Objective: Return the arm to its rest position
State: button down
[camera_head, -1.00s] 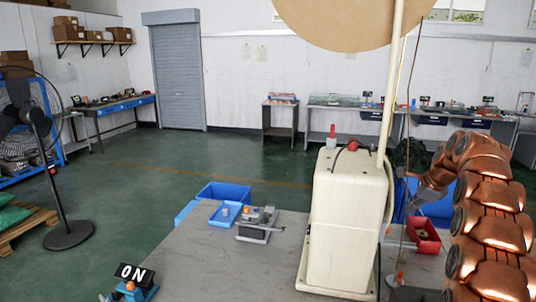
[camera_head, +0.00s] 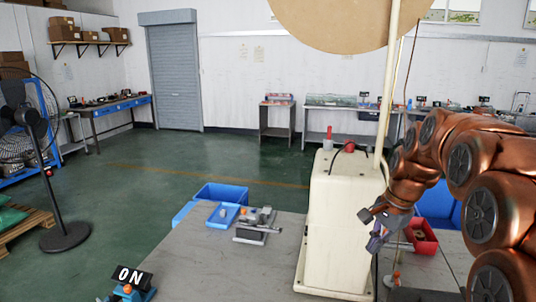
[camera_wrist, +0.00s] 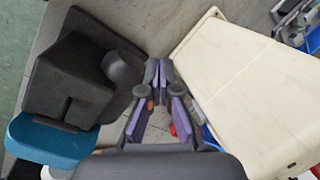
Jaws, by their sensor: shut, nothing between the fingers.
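My copper-coloured arm (camera_head: 490,190) reaches in from the right in the head view and bends down toward the table. My gripper (camera_head: 376,240) hangs just right of the cream machine housing (camera_head: 335,225), above the table. In the wrist view my gripper (camera_wrist: 157,72) has its purple-padded fingers together at the tips, with nothing between them. The cream housing (camera_wrist: 240,90) fills the right of the wrist view. A dark block-shaped fixture (camera_wrist: 70,80) with a teal part (camera_wrist: 50,143) lies at the left there.
A red bin (camera_head: 424,238) stands behind my gripper at the right. A blue tray (camera_head: 222,215) and a grey metal fixture (camera_head: 258,228) lie on the grey table (camera_head: 210,265). A thin upright pole rises from the housing.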

jog(key=s+a+f+n+g, duration=0.1)
jog(key=s+n, duration=0.3)
jog(key=s, duration=0.7)
jog(key=s+a+f+n+g+h, duration=0.1)
jog(key=s+a+f+n, duration=0.2)
jog(key=s, duration=0.8)
jog(key=s+a+f+n+g+h, duration=0.1)
jog(key=s+f+n, duration=0.3)
jog(key=s, duration=0.8)
jog(key=shift+a+n+p, duration=0.35)
jog(key=shift+a+n, duration=0.15)
jog(key=shift+a, duration=0.35)
jog(key=shift+f, duration=0.1)
